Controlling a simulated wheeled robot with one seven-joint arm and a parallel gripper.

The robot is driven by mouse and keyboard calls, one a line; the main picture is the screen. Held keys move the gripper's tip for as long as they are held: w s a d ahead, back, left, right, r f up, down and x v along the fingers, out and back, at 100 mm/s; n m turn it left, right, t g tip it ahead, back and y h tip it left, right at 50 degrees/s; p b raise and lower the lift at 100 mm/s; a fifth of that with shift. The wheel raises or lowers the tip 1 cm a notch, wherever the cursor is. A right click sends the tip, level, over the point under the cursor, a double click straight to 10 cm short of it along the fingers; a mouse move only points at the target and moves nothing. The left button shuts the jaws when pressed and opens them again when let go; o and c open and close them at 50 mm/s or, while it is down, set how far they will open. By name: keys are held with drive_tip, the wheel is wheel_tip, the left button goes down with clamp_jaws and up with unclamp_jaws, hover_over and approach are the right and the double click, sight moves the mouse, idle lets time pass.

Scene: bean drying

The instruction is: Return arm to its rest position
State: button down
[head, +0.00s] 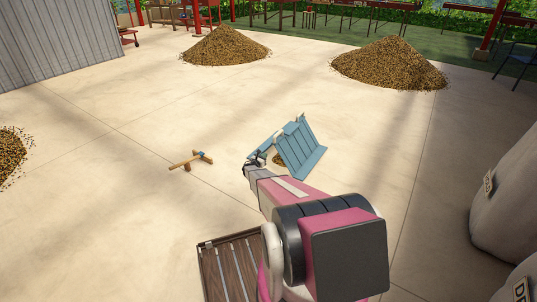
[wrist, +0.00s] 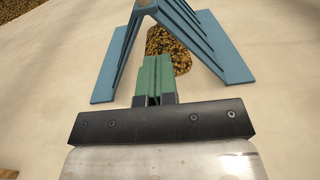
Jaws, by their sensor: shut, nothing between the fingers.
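My arm reaches out from the bottom of the head view. My gripper (head: 250,167) is at its end, close to the left side of a blue tent-shaped stand (head: 302,150). In the wrist view, the green fingers of my gripper (wrist: 155,72) are together and hold nothing. The blue stand (wrist: 215,48) straddles a small pile of beans (wrist: 172,50) on the floor. The fingertips overlap the near part of this pile in the picture; I cannot tell whether they touch it.
A small wooden object (head: 188,161) lies on the floor to the left. Large bean piles (head: 225,46) (head: 388,64) lie at the back, and another (head: 10,152) at the left edge. Sacks (head: 512,190) stand at the right. A slatted wooden surface (head: 206,270) is in front. Open concrete floor lies between.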

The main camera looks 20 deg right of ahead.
drive_tip(key=s+a+r+m+g+y, duration=0.2)
drive_tip(key=s+a+r+m+g, duration=0.2)
drive_tip(key=s+r+m, duration=0.65)
drive_tip(key=s+a+r+m+g+y, duration=0.1)
drive_tip(key=s+a+r+m+g, duration=0.25)
drive_tip(key=s+r, duration=0.8)
drive_tip(key=s+a+r+m+g+y, duration=0.1)
drive_tip(key=s+a+r+m+y, duration=0.2)
drive_tip(key=s+a, duration=0.3)
drive_tip(key=s+a+r+m+g+y, duration=0.1)
drive_tip(key=s+a+r+m+y, duration=0.3)
drive_tip(key=s, duration=1.1)
drive_tip(key=s+a+r+m+g+y, duration=0.1)
drive_tip(key=s+a+r+m+y, duration=0.3)
drive_tip(key=s+a, duration=0.4)
drive_tip(key=shift+s+a+r+y, duration=0.3)
drive_tip(key=shift+s+r, duration=0.1)
drive_tip(key=shift+s, duration=0.75)
